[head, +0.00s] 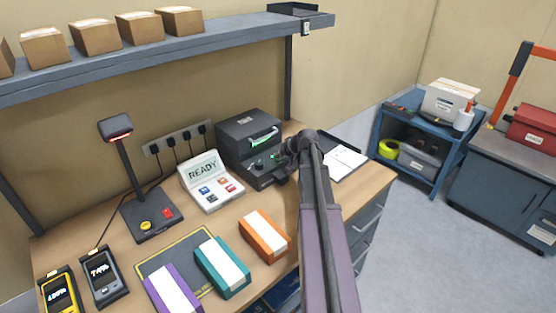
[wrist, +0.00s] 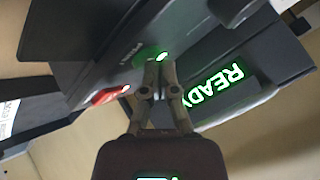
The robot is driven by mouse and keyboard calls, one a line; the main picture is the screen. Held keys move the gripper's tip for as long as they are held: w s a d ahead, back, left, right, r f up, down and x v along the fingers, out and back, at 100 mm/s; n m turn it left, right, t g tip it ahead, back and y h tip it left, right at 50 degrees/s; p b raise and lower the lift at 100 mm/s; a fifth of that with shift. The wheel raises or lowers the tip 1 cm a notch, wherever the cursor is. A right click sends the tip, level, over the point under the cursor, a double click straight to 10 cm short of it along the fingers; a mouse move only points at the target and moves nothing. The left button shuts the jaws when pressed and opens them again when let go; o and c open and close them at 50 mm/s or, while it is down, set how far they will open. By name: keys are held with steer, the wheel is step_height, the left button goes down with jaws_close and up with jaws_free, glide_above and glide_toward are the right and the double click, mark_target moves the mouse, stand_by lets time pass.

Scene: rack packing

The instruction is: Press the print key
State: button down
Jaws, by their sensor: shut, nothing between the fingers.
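The black label printer (head: 238,134) stands at the back of the bench, with a green-lit strip on its front. In the wrist view its dark face shows a lit green READY display (wrist: 222,88). A green key (wrist: 146,53) with a small light sits left of the display, beside faint lettering that I cannot read surely. A red key (wrist: 106,96) lies further left. My gripper (wrist: 157,68) is shut and empty, with its fingertips right at the green key and partly covering it. I cannot tell whether they press it. In the head view my gripper (head: 273,164) is at the printer's front.
A pale console (head: 212,181) showing READY with several coloured keys stands left of the printer. A scanner stand (head: 150,220), two handheld meters and purple, teal (head: 222,268) and orange (head: 264,237) boxes occupy the bench. A shelf (head: 200,48) with cartons hangs above.

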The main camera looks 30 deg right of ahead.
mark_target(278, 160)
steer(key=shift+f, duration=0.1)
stand_by(0.6)
steer(key=shift+r+p, duration=0.75)
steer(key=shift+r, duration=0.05)
step_height(278, 160, up, 5)
steer(key=p, duration=0.5)
steer(key=shift+a, duration=0.1)
stand_by(0.9)
